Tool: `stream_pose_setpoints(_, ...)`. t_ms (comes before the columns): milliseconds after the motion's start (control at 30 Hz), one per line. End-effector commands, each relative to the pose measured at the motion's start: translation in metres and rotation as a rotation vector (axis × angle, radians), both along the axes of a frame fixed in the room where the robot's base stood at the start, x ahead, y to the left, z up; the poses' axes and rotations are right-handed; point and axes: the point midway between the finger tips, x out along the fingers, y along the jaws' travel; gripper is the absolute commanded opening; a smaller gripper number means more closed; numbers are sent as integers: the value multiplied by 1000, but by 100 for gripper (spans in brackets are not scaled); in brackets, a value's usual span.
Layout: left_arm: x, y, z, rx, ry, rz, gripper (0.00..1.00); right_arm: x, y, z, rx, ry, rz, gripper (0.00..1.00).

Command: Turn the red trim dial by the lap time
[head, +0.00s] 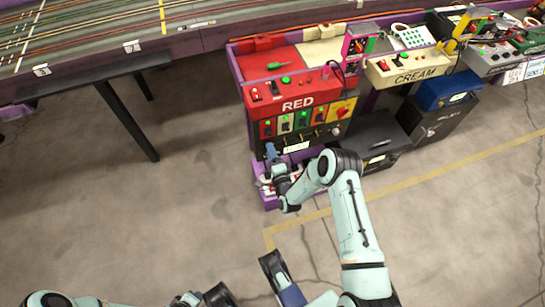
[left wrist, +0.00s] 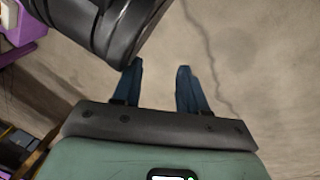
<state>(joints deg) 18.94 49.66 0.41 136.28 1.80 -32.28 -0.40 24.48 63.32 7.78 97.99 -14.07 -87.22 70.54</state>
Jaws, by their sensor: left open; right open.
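The red station (head: 297,104), lettered RED, stands against the track in the head view. A yellow plate with a red knob (head: 342,109) is on its right front, with a small pale round knob (head: 336,131) lower down. I cannot tell which of them is the trim dial, and no lap time is readable. My right gripper (head: 271,151) is open at the lower left front of the station, below the row of switches, apart from both knobs. My left gripper shows in the left wrist view (left wrist: 158,88), open and empty over bare floor.
A purple tray (head: 272,202) sits below the red station, partly behind my right arm. The cream station (head: 412,72) stands to the right, with a blue box (head: 445,90) on a dark cabinet below. A black table (head: 95,80) is at left.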

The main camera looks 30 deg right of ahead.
Motion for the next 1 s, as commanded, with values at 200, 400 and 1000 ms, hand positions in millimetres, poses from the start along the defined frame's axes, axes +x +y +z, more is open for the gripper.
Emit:
stream_pose_setpoints(200,14,-2,15,2,-46,-2,43,-26,5,1,1,5,-1,48)
stream_pose_setpoints(400,22,-8,34,-5,-79,-11,43,-71,16,1,3,8,0,48)
stream_pose_setpoints(1000,-2,-19,45,-36,-15,-33,43,-130,32,0,1,1,2,48)
